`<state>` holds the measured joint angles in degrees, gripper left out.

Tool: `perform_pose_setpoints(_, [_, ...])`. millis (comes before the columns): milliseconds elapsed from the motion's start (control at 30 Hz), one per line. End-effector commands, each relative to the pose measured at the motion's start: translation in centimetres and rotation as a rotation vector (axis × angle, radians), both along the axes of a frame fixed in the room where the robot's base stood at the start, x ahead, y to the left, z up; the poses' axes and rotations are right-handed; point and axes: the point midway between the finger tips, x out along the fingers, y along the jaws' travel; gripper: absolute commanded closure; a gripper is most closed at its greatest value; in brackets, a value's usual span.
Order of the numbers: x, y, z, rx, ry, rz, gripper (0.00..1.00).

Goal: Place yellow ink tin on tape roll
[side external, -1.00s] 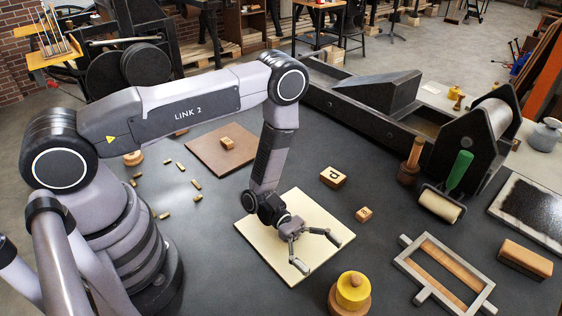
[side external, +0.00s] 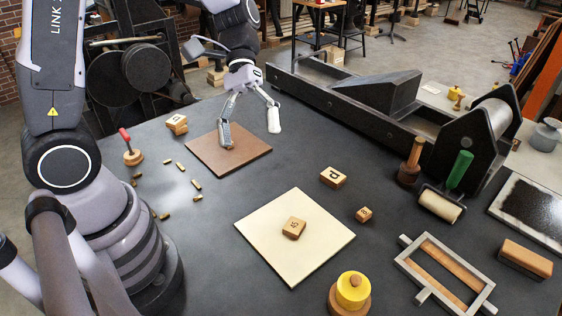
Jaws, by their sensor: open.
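The yellow ink tin (side external: 352,287) stands upright at the bottom of the view, with a small brown knob-like piece on its top. It rests on a wider round brown piece (side external: 335,304), which looks like the tape roll; the tin hides most of that piece's top. My gripper (side external: 250,134) is far from them, at the upper left over the brown board (side external: 254,150). Its fingers are spread wide and nothing shows between them.
A cream board (side external: 265,252) bears a lettered wooden block (side external: 293,228). Lettered blocks (side external: 333,177) lie right of it, near a green-handled roller (side external: 440,204) and metal frame (side external: 409,263). A long dark press (side external: 400,125) bounds the back right. Small brass-coloured pieces (side external: 181,167) lie left.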

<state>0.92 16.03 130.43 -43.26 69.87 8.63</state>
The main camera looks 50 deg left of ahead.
Motion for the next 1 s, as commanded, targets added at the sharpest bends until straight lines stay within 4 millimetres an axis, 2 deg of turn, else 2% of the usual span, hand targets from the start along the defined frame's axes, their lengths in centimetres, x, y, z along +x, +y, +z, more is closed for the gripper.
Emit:
perform_pose_setpoints(33, [-1.0, 1.1, 1.5, 0.057, -0.101, -0.032, 0.15])
perform_pose_setpoints(200, [-3.8, 5.3, 4.8, 0.281, -0.427, -0.117, 0.15])
perform_pose_setpoints(400, [-6.5, 9.9, 8.0, 0.538, -0.785, -0.157, 0.15])
perform_pose_setpoints(500, [-7.3, 11.5, 9.2, 0.631, -0.913, -0.159, 0.15])
perform_pose_setpoints(700, [-8.1, 12.8, 10.2, 0.718, -1.026, -0.158, 0.15])
perform_pose_setpoints(1000, [-8.2, 12.9, 10.3, 0.721, -1.028, -0.159, 0.15])
